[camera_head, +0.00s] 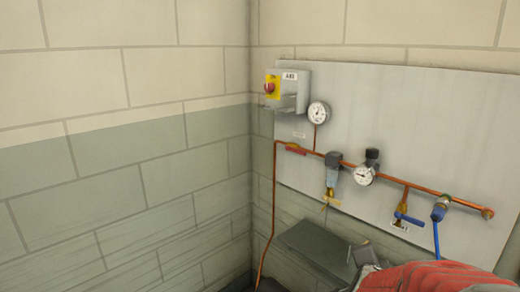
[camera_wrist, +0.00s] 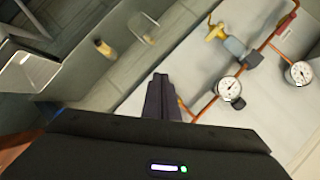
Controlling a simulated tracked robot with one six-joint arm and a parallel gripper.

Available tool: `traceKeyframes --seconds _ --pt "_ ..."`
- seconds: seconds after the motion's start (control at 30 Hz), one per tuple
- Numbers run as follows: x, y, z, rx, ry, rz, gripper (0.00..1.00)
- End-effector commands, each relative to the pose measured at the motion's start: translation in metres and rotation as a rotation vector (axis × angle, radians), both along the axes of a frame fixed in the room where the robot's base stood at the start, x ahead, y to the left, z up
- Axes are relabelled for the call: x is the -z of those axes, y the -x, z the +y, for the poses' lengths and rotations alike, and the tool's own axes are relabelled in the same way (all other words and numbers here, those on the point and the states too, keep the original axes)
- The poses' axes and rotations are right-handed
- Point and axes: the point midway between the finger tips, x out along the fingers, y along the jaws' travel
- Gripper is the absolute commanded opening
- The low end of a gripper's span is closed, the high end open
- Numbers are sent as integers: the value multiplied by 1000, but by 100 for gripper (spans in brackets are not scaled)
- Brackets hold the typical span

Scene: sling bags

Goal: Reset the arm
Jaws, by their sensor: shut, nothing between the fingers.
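My gripper (camera_wrist: 161,97) shows in the wrist view as dark fingers pressed together, with nothing between them. It points towards a light grey wall panel with copper piping and appears apart from it. In the head view, a red-covered part, which looks like my arm, enters at the bottom right in front of the panel. The fingers cannot be made out clearly there.
The grey panel (camera_head: 350,95) carries copper pipe (camera_head: 390,178), gauges (camera_head: 318,112), a blue-handled valve (camera_head: 408,218) and a switch box (camera_head: 290,90) with a red knob. A dark grey box (camera_head: 312,244) sits below. The left wall is bare.

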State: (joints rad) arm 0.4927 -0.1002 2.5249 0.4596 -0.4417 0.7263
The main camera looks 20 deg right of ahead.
Motion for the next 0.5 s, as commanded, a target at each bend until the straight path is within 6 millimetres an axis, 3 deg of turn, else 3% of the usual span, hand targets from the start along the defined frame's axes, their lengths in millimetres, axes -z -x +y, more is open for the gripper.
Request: traceKeyframes --seconds 0.03,0.23,0.5 --pt "-7 -7 21 -73 9 29 0" --pt "-20 -15 98 -356 63 182 0" --pt "-33 11 190 -726 189 394 0"
